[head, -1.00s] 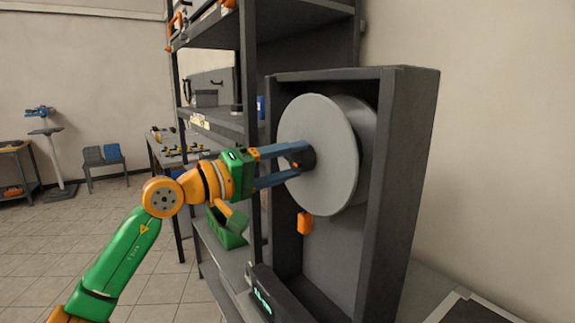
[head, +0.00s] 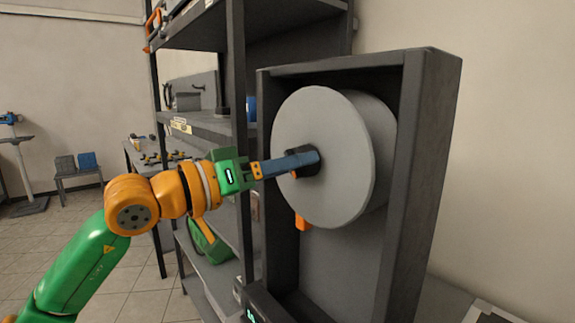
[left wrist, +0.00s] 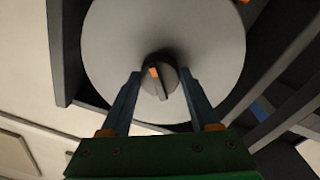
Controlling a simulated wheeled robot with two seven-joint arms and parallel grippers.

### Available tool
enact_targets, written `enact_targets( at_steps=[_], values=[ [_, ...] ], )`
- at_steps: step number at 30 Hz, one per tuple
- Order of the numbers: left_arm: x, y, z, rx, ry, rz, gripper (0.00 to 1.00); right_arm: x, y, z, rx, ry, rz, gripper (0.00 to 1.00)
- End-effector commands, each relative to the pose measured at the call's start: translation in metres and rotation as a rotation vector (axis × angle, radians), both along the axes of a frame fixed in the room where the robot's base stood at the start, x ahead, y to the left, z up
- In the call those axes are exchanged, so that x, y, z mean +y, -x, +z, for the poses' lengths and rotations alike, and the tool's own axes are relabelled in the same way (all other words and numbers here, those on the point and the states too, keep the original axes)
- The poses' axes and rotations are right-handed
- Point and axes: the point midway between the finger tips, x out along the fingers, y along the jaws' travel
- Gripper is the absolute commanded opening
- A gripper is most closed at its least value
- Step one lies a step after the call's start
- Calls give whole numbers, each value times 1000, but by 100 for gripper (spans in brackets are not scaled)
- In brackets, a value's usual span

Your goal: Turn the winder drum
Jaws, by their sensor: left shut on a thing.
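The winder drum (head: 330,195) is a large light grey disc on a drum body, set in a dark upright frame (head: 415,150). A dark knob (head: 299,172) stands out from the middle of its face. In the left wrist view, the drum face (left wrist: 205,45) fills the upper middle, and the knob (left wrist: 158,88) shows an orange mark. My left gripper (head: 312,158) is shut on the knob, with its blue fingers on either side of it in the left wrist view (left wrist: 162,76). The fingers hide part of the knob in the head view. My right gripper is not in view.
A workbench with small items (head: 160,155) is farther back. Tiled floor at the left is open.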

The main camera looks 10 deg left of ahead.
Motion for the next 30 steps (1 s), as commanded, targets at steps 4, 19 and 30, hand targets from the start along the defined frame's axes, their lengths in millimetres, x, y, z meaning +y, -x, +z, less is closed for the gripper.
enact_targets(
  at_steps=[4, 19, 30],
  values=[
    [1, 1, 2, -21, -19, 3, 0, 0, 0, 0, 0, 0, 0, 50],
    [1, 1, 2, -27, -25, 2, 70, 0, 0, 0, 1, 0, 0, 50],
    [1, 2, 0, -24, -27, 1, 92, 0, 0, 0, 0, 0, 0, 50]
  ],
)
